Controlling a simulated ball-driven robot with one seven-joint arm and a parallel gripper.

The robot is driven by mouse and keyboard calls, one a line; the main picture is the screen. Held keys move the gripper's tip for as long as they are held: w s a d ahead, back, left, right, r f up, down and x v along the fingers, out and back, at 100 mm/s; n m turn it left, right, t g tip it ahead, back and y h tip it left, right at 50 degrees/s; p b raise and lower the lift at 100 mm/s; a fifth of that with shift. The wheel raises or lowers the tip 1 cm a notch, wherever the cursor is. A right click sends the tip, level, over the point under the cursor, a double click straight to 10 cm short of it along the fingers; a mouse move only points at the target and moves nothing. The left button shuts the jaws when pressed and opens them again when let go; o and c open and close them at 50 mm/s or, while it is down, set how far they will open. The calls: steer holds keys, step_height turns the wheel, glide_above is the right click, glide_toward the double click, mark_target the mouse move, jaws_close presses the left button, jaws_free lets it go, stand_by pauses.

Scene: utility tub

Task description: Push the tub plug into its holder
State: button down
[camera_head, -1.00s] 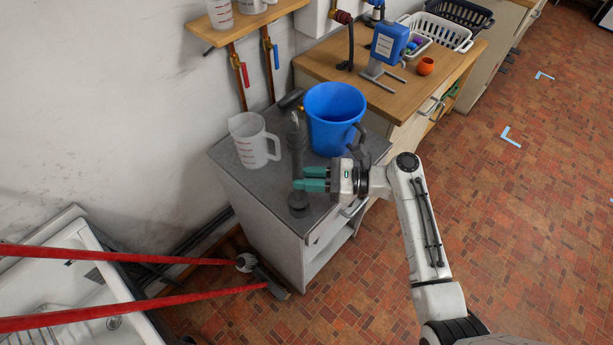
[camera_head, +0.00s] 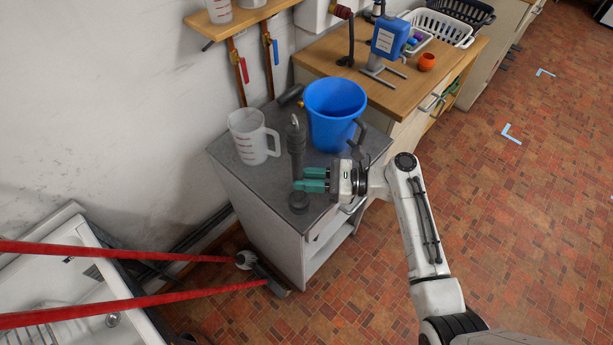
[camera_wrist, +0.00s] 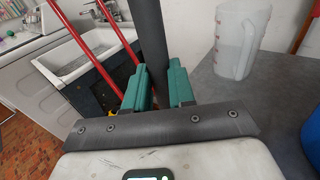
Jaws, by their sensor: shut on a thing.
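The tub plug (camera_head: 296,148) is a long dark grey pipe with a light ring-shaped tip at its top. It stands about upright over the grey cabinet top. My gripper (camera_head: 302,186), with green fingers, is shut on the plug's lower part from the right. In the wrist view the plug (camera_wrist: 152,45) passes between both green fingers (camera_wrist: 157,88). A round dark piece (camera_head: 299,204) at the plug's foot, near the cabinet's front edge, looks like the holder. I cannot tell how deep the plug sits in it.
A clear measuring jug (camera_head: 252,137) stands left of the plug, and a blue bucket (camera_head: 335,112) stands behind right, close to my gripper. A dark cylinder (camera_head: 290,96) lies at the back. A white sink (camera_head: 75,285) and red bars (camera_head: 140,302) are at lower left.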

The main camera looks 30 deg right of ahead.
steer(key=shift+f, duration=0.35)
steer(key=c, duration=0.9)
jaws_free()
steer(key=shift+o, duration=0.2)
steer(key=b+v, duration=0.2)
steer(key=v, duration=0.9)
steer(key=shift+w, duration=0.1)
steer(key=s+a+f+n+g+h+b, duration=0.1)
steer(key=s+a+f+n+g+h, duration=0.45)
steer(key=s+a+f+n, duration=0.4)
steer(key=s+d+n+g+h, duration=0.1)
steer(key=s+d+n+h, duration=0.2)
steer(key=s+n, duration=0.3)
steer(key=s+d+r+n+g+h+b, duration=0.1)
steer(key=s+d+n+h, duration=0.3)
steer(key=n, duration=0.5)
steer(key=s+g+h, duration=0.1)
steer(key=s+h, duration=0.1)
steer(key=s, duration=0.1)
